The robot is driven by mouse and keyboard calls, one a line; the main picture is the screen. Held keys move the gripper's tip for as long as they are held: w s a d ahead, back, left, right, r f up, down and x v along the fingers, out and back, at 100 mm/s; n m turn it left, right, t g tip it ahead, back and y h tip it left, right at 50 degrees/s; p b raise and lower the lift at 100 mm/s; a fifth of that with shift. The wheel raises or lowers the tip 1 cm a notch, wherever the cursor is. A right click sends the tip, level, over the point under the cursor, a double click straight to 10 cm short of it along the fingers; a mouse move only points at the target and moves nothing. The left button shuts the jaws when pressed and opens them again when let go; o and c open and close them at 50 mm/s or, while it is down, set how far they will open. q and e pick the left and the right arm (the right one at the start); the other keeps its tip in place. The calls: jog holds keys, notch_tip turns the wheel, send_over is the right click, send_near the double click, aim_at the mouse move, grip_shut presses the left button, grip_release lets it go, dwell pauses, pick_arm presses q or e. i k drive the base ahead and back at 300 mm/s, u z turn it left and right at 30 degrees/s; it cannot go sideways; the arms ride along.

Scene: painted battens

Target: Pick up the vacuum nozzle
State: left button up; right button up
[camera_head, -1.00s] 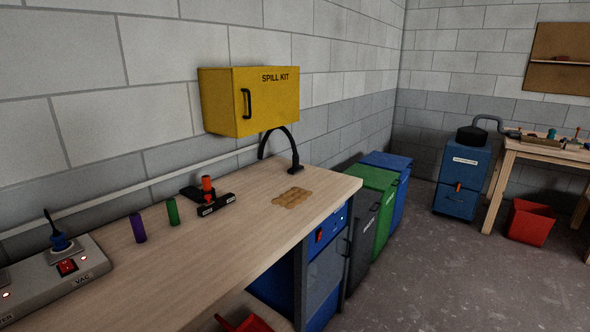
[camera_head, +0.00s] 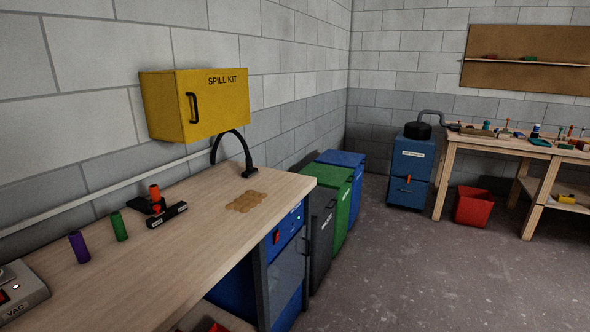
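What looks like the vacuum nozzle (camera_head: 172,216) lies on the wooden bench (camera_head: 160,266), a black piece with a wide flat head and an orange-red collar. It sits towards the wall, to the right of a green cylinder (camera_head: 119,227) and a purple cylinder (camera_head: 79,247). A curved black hose or arm (camera_head: 246,160) stands at the back of the bench under the yellow cabinet. Neither of my grippers is in view.
The yellow spill kit cabinet (camera_head: 218,103) hangs over the bench. A tan patch (camera_head: 245,201) lies right of the nozzle. A grey power box (camera_head: 22,297) is at the bench's near left. Bins, including a green one (camera_head: 341,208), stand beyond its right end. Open floor (camera_head: 420,275) is at right.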

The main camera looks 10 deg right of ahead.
aim_at(250, 171)
jog(key=z, duration=1.8)
jog(key=i, duration=2.3)
jog(key=u, duration=3.7)
